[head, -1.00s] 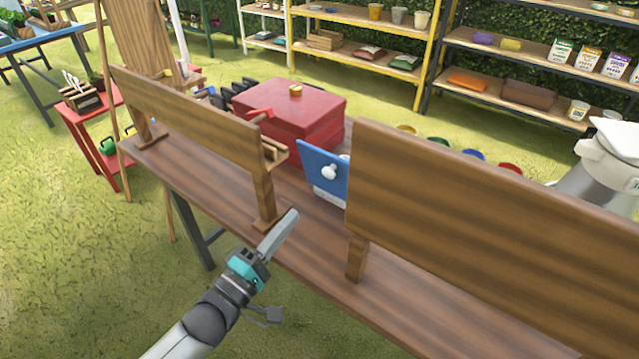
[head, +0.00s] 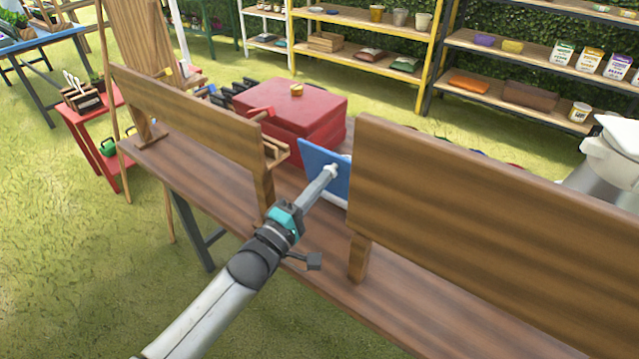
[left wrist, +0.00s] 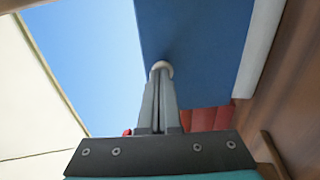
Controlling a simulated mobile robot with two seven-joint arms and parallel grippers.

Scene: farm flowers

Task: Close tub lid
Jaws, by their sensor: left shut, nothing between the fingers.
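The tub's blue lid (head: 319,163) stands raised and tilted in the gap between two wooden boards on the table. The closed fingers also show in the left wrist view (left wrist: 160,80). The white tub (head: 336,199) is mostly hidden behind the lid, my gripper and the right board. My right gripper is not in view.
Wooden boards on legs stand left (head: 190,115) and right (head: 480,220) of the gap, along the front of the wooden table (head: 310,262). A red box (head: 295,112) sits behind the lid. A pale metal can (head: 610,165) is at the far right.

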